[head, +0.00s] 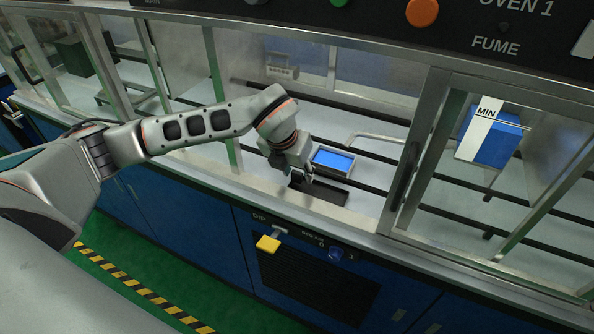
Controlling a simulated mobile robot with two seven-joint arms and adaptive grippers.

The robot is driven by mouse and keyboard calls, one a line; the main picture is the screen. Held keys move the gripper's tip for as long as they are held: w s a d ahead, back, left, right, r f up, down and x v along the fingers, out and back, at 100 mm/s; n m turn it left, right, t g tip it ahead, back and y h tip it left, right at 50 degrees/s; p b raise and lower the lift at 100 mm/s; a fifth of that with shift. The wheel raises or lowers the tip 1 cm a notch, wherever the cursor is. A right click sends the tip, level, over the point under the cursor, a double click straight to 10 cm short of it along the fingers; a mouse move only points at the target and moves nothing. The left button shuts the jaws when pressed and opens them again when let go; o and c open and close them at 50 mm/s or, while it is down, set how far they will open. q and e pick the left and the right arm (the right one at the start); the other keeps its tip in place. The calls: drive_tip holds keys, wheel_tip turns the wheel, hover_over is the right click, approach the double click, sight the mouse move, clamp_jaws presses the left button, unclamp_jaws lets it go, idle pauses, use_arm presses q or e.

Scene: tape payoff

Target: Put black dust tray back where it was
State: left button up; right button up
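The black dust tray (325,192) is a shallow dark rectangle at the front of the white counter, inside the opening of the glazed enclosure. My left gripper (299,178) points down at the tray's left end, and its fingertips reach the tray's rim. The fingers are small and partly overlap the dark tray, so I cannot tell whether they are shut on it or only beside it. The tray looks level and close to the counter; any small gap under it is not visible. My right gripper is not in view.
A light-rimmed tray with a bright blue inside (334,160) sits just behind the black tray. Dark rails run across the counter. A metal frame post (413,150) stands to the right. A blue and white tank (490,135) marked MIN is behind glass. A yellow lever (268,243) juts out below.

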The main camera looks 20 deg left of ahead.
use_arm(q)
drive_tip(key=shift+r, duration=0.15)
drive_tip(key=v, duration=1.2)
drive_tip(key=shift+b, duration=0.4)
